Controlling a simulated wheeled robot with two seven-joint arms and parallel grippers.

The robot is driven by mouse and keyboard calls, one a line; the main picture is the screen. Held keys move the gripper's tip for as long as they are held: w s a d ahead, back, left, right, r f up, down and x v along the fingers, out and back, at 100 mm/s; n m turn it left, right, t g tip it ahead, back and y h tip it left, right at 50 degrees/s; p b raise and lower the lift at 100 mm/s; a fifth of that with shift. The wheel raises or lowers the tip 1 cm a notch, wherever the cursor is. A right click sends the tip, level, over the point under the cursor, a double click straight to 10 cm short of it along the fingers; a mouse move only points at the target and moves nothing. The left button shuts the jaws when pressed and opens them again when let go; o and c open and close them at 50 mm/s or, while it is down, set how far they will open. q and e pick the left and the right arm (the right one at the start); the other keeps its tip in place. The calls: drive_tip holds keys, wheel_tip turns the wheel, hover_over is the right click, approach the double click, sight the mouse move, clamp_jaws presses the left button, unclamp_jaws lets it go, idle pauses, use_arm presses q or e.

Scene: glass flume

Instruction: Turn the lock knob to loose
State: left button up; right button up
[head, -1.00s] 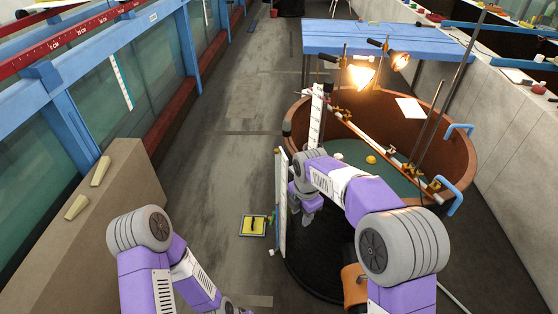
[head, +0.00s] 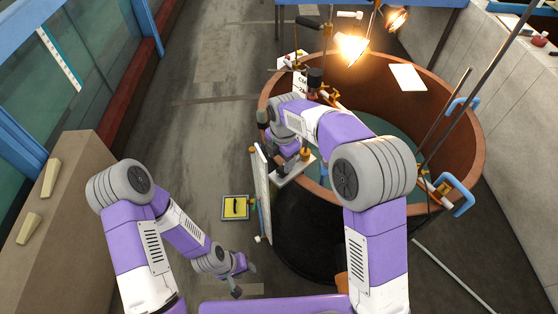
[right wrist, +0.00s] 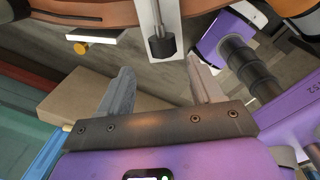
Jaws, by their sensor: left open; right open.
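In the right wrist view a black knob (right wrist: 161,46) on a metal rod stands in front of a pale plate (right wrist: 150,18). It appears just beyond and between the fingertips of my right gripper (right wrist: 160,72), which is open and empty. A brass knob (right wrist: 81,48) sits farther left; I cannot tell which is the lock knob. In the head view my right gripper (head: 286,165) is at the tub's near left rim, largely hidden by my wrist. A brass knob (head: 306,154) shows beside it. My left gripper (head: 245,280) is open and empty, low over the floor.
The round brown tub (head: 467,140) has lit lamps (head: 352,48) above it and rods at its right. A white upright board (head: 263,195) stands at its left. A yellow tray (head: 235,207) lies on the floor.

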sight(279, 170)
drive_tip(key=f, duration=0.5)
drive_tip(key=shift+s+a, duration=0.15)
drive_tip(key=shift+s, duration=0.15)
drive_tip(key=shift+w+f, duration=0.15)
drive_tip(key=shift+f, duration=0.5)
use_arm(q)
drive_tip(key=shift+s+r, duration=0.35)
use_arm(e)
drive_tip(key=shift+p, duration=0.3)
drive_tip(key=c, duration=1)
drive_tip(key=shift+r+p, duration=0.2)
drive_tip(key=shift+p, duration=0.45)
drive_tip(key=shift+c, duration=0.2)
drive_tip(key=shift+w+a+f+g+h+p, duration=0.1)
drive_tip(key=shift+w+g+h+p, duration=0.05)
drive_tip(key=shift+g+h+p, duration=0.35)
use_arm(q)
wheel_tip(279, 170, up, 2)
drive_tip(key=shift+r, duration=0.1)
